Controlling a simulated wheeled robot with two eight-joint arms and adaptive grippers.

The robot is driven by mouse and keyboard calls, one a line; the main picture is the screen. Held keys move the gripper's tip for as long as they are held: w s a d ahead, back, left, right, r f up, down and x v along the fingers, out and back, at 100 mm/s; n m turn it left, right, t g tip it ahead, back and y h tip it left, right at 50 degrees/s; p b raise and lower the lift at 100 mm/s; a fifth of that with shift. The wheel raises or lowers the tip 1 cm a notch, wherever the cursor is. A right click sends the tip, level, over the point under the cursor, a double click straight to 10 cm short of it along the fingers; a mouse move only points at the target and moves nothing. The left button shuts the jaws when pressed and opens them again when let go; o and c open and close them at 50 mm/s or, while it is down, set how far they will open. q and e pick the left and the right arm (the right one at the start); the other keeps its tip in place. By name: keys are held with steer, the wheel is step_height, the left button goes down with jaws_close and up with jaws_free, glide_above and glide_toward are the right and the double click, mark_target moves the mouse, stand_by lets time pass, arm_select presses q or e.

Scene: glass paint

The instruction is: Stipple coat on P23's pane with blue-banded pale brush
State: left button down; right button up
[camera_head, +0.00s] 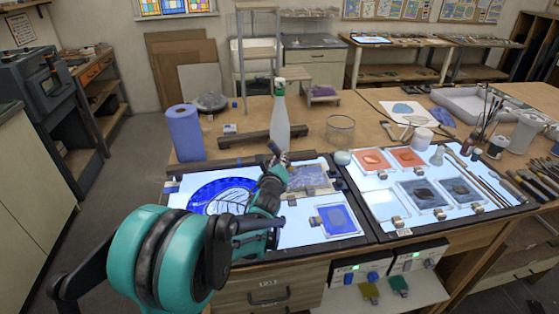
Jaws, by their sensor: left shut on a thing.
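My left gripper (278,163) is over the left light table, seen from behind with my arm in front of it. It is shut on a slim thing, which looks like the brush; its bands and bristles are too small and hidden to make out. Just right of the gripper lies a streaky grey-blue pane (312,177). A blue pane (337,218) lies nearer the front, and a round blue painted piece (207,195) lies to the left. I cannot read which pane is P23. Whether the brush touches glass is hidden. My right gripper is not in view.
A spray bottle (279,120) stands just behind the gripper, near a dark bar (245,138) and a clear glass jar (340,130). A blue paper roll (185,133) stands at the left. The right light table (385,230) holds orange and grey panes and several tools.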

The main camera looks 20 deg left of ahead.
arm_select(q)
step_height(320, 180, up, 2)
steer(key=shift+r+p, duration=0.1)
steer(key=shift+p, duration=0.75)
steer(key=shift+d, duration=0.1)
steer(key=shift+w+d, duration=0.65)
steer(key=shift+d, duration=0.25)
steer(key=shift+w+d, duration=0.65)
steer(key=shift+d, duration=0.3)
steer(key=shift+w+d, duration=0.65)
steer(key=shift+d, duration=0.25)
steer(key=shift+f+b, duration=0.85)
steer(key=shift+f+b, duration=0.3)
